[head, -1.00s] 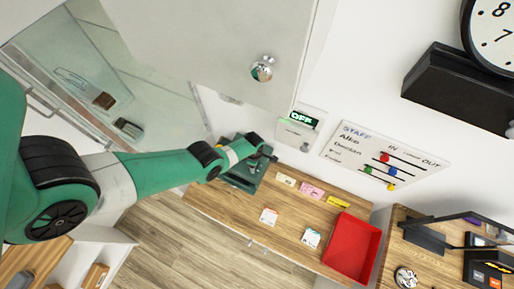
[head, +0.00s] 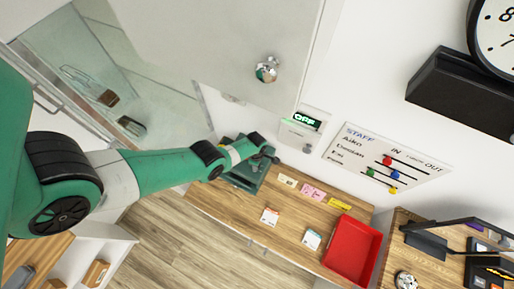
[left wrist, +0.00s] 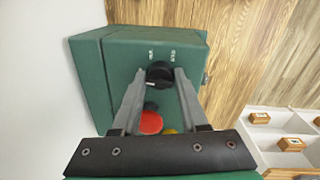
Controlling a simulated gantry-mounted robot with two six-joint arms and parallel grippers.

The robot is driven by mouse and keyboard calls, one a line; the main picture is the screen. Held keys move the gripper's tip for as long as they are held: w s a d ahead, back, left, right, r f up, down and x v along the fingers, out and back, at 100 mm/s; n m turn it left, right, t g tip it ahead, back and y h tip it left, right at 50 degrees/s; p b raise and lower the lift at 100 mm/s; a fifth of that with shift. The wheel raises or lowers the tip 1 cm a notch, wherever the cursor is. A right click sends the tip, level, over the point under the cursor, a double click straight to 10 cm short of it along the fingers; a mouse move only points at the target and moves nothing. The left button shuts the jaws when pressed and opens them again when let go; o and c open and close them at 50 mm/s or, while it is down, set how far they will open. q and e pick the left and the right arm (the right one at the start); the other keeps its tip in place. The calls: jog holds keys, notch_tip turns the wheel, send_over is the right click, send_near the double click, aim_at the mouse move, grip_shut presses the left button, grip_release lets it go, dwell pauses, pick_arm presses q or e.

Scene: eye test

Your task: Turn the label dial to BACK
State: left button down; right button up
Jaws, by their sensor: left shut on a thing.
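The label machine is a green box on the wooden counter, seen in the head view (head: 240,182) and close up in the left wrist view (left wrist: 92,75). Its black dial (left wrist: 160,72) is on the face toward my gripper, with a pale mark on its lower left. Two small white labels (left wrist: 162,54) sit above the dial, too small to read. A red button (left wrist: 150,123) and part of a yellow one (left wrist: 170,131) show below it. My left gripper (left wrist: 161,80) is shut on the dial, one finger on each side; it also shows in the head view (head: 268,153). My right gripper is out of view.
Small cards (head: 270,217) and a red tray (head: 353,247) lie on the counter (head: 290,225) to the right.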

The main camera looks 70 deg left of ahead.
pick_arm(q)
jog(key=m, duration=0.8)
jog(key=shift+m, duration=0.4)
jog(key=m, duration=0.4)
jog(key=shift+s+m+h, duration=0.1)
jog(key=shift+m+h, duration=0.2)
jog(key=m, duration=0.4)
jog(key=shift+m, duration=0.3)
jog(key=m, duration=0.4)
jog(key=shift+a+f+b, duration=0.1)
jog(key=shift+b, duration=0.25)
jog(key=m, duration=0.5)
jog(key=m+b, duration=0.1)
jog(key=m, duration=0.3)
jog(key=shift+m+g, duration=0.3)
jog(key=shift+m, duration=1.8)
